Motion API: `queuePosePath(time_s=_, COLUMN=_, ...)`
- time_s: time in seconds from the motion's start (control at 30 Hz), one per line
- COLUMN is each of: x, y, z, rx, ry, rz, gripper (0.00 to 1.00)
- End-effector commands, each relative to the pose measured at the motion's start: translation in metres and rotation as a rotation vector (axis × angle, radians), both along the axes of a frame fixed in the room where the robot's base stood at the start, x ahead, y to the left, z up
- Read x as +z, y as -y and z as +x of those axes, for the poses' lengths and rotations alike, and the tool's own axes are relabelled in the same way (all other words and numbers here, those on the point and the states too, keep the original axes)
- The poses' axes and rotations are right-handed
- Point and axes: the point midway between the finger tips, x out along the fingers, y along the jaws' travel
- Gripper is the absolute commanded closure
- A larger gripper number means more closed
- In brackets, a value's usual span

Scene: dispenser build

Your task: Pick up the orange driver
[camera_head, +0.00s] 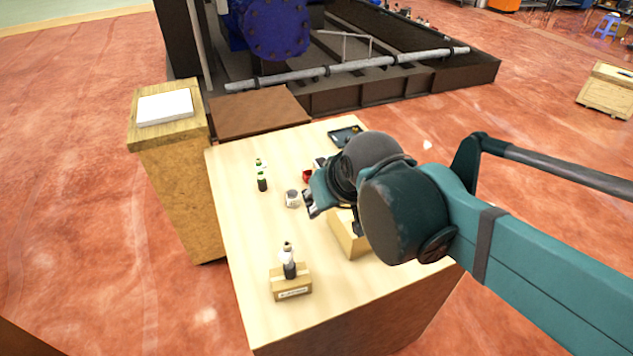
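I cannot make out an orange driver for certain. A black tray (336,138) at the far edge of the wooden table holds a small yellowish thing (355,128), too small to identify. A small red thing (307,176) lies mid-table, partly behind my arm. My gripper (309,204) hangs over the middle of the table, nearer than the tray and just right of a grey round container (292,198). Its fingers are small and dark, and I cannot tell whether they are open or shut. My arm hides part of the table's right side.
Dark bottles with green tops (262,182) stand left on the table (240,235). A cardboard block (291,284) with bottles is at the near left. A cardboard box (346,240) sits under my arm. A wooden stand (170,135) is at left. The left-middle tabletop is clear.

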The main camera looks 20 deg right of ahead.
Motion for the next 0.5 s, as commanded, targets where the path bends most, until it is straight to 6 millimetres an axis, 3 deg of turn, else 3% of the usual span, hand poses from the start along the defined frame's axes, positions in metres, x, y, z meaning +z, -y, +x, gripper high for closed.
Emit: queuePosePath(time_s=0.5, x=-0.002, y=0.02, z=0.072, rx=-0.003, ry=-0.045, rz=-0.006, gripper=0.71)
